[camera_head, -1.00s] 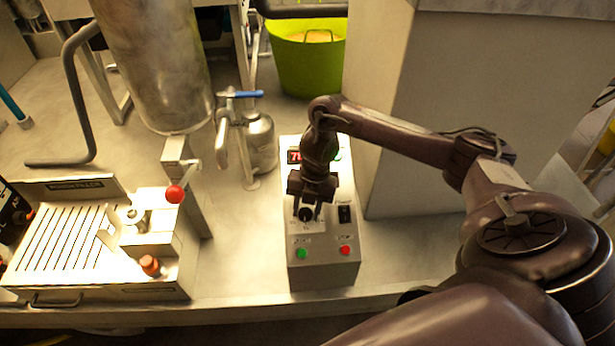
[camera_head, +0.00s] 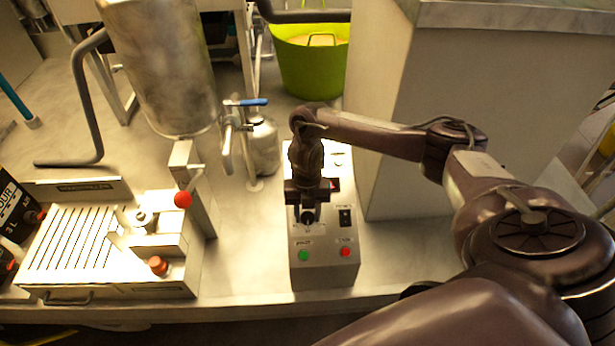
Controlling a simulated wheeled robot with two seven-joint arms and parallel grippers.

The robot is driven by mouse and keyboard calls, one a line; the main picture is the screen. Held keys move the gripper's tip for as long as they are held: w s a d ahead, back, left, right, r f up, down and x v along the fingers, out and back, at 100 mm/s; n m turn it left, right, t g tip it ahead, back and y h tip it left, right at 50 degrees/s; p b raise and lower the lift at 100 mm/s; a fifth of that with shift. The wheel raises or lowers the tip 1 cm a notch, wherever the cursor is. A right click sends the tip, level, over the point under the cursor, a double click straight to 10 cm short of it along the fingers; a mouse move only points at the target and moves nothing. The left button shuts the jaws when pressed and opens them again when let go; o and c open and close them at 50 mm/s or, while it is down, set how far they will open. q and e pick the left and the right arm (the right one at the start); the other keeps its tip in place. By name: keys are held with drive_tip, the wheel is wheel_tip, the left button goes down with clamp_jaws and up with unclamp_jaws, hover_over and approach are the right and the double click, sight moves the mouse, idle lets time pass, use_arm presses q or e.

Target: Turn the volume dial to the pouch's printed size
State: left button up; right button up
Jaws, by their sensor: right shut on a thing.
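The control box (camera_head: 322,272) stands on the steel counter near the middle. Its black volume dial (camera_head: 308,218) is on the sloping top, partly covered. My right gripper (camera_head: 308,209) points down and is shut on the dial. A red display (camera_head: 335,184) is almost wholly hidden behind the gripper, so its reading cannot be read. A black pouch (camera_head: 12,208) at the left edge shows a printed "3 L" and part of a word; the rest is cut off. My left gripper is not in view.
A green button (camera_head: 304,256), a red button (camera_head: 345,252) and a black switch (camera_head: 345,218) sit close to the dial. The slotted filler tray (camera_head: 72,240) and steel tank (camera_head: 160,70) are left. A large steel block (camera_head: 385,130) stands right. Bare counter lies left of the box.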

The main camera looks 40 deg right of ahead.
sight(307, 211)
drive_tip(key=o, duration=1)
drive_tip(key=r, duration=0.2)
drive_tip(key=r+p, duration=0.1)
drive_tip(key=r, duration=0.2)
drive_tip(key=w+r, duration=0.1)
drive_tip(key=r, duration=0.1)
drive_tip(key=shift+w+d+r+p, duration=0.1)
drive_tip(key=shift+d+r+p, duration=0.25)
drive_tip(key=shift+d+p, duration=0.05)
